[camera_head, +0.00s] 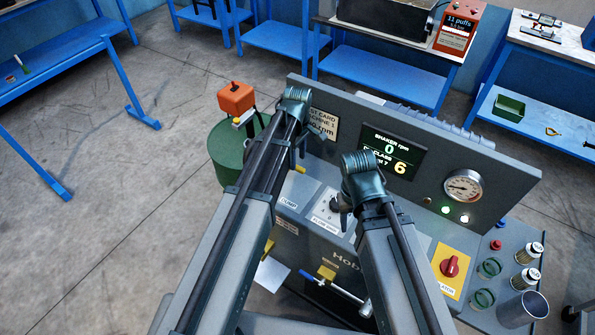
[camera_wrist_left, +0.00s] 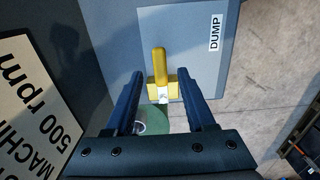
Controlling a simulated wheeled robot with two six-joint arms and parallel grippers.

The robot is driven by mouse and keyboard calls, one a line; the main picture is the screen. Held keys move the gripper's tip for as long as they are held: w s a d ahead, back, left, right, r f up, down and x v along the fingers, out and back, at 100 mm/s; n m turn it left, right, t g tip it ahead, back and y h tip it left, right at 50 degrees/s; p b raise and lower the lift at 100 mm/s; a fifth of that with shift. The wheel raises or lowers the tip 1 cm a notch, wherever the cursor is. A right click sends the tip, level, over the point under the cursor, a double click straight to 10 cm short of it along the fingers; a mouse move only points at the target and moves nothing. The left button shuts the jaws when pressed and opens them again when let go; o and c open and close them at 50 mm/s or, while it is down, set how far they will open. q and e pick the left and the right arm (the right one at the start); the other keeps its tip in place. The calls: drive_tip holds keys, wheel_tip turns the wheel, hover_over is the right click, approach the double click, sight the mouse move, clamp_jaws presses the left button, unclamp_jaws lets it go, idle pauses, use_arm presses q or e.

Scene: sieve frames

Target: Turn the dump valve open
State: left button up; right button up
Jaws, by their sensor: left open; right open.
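The yellow dump valve handle (camera_wrist_left: 159,62) sits on a grey-blue panel beside a DUMP label (camera_wrist_left: 215,32) in the left wrist view. It extends up the picture from a yellow block (camera_wrist_left: 162,88). My left gripper (camera_wrist_left: 162,75) is open, one finger on each side of the valve with gaps showing; I cannot see it touching. In the head view my left gripper (camera_head: 308,150) is partly hidden by its arm, above the DUMP label (camera_head: 289,204). My right arm's wrist (camera_head: 362,177) is over the machine's middle; its fingers are mostly hidden.
The machine's display (camera_head: 391,151), gauge (camera_head: 463,188) and red isolator knob (camera_head: 451,265) lie to the right. A green drum (camera_head: 228,155) stands left of the machine with an orange box (camera_head: 236,98) above it. Blue benches (camera_head: 285,39) stand behind.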

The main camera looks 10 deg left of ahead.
sight(297, 167)
use_arm(q)
drive_tip(key=shift+f+b, duration=1)
drive_tip(key=shift+f, duration=0.55)
use_arm(e)
drive_tip(key=shift+f, duration=1.55)
use_arm(q)
drive_tip(key=shift+c, duration=0.3)
clamp_jaws()
